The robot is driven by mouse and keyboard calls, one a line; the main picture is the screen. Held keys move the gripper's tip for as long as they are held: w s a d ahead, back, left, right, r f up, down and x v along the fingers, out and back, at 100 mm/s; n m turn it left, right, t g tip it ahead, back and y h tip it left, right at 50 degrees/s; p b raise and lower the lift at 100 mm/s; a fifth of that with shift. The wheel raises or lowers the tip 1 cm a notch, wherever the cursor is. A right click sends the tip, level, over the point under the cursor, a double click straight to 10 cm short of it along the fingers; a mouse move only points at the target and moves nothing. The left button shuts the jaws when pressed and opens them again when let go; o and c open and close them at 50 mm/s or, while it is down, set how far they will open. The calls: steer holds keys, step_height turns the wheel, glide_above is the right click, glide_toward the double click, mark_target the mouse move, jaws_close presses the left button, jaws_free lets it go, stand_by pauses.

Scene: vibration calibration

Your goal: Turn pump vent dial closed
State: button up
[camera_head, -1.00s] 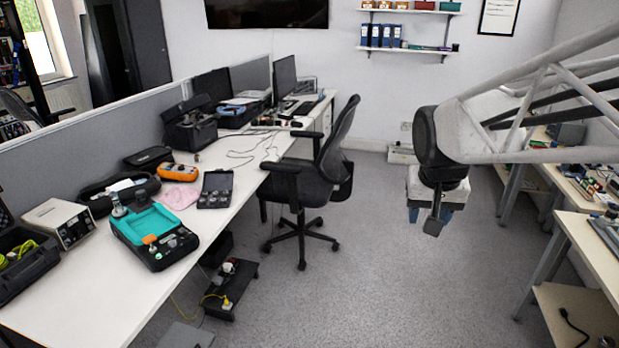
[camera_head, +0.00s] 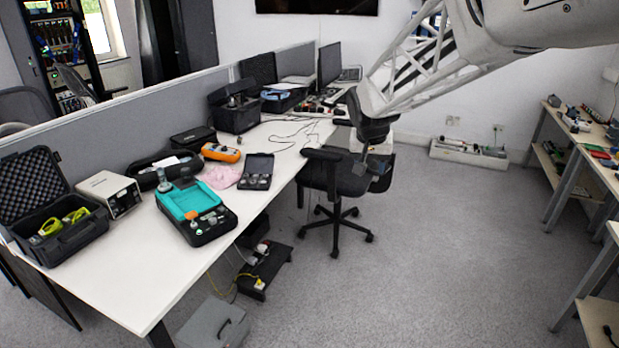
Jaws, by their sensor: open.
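A teal and black portable device (camera_head: 195,208), which looks like the pump unit, sits on the white desk at left. Small knobs (camera_head: 211,217) are on its black front end, and an upright metal fitting (camera_head: 163,182) stands at its far left corner. Which knob is the vent dial, and how it is turned, is too small to tell. My gripper (camera_head: 361,168) hangs in front of the office chair, right of the desk and well apart from the device. It points down and is open, with nothing seen in it.
The white desk (camera_head: 150,285) also holds an open black case (camera_head: 65,225), a grey box (camera_head: 110,193), an orange meter (camera_head: 221,153), a pink cloth (camera_head: 219,177) and a small open case (camera_head: 257,170). An office chair (camera_head: 335,178) stands at the desk.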

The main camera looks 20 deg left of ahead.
steer(key=w+a+f, duration=0.2)
steer(key=a, duration=0.4)
steer(key=w+a+f, duration=0.2)
steer(key=a+f, duration=0.1)
steer(key=a, duration=0.4)
steer(key=n+y, duration=0.2)
glide_toward(227, 211)
steer(key=f, duration=0.1)
steer(key=shift+a+f+t, duration=0.2)
steer(key=shift+a+t, duration=0.1)
steer(key=shift+a, duration=0.1)
steer(key=shift+f, duration=0.1)
steer(key=shift+x, duration=3.8)
steer(key=shift+d, duration=0.15)
steer(key=shift+c, duration=0.3)
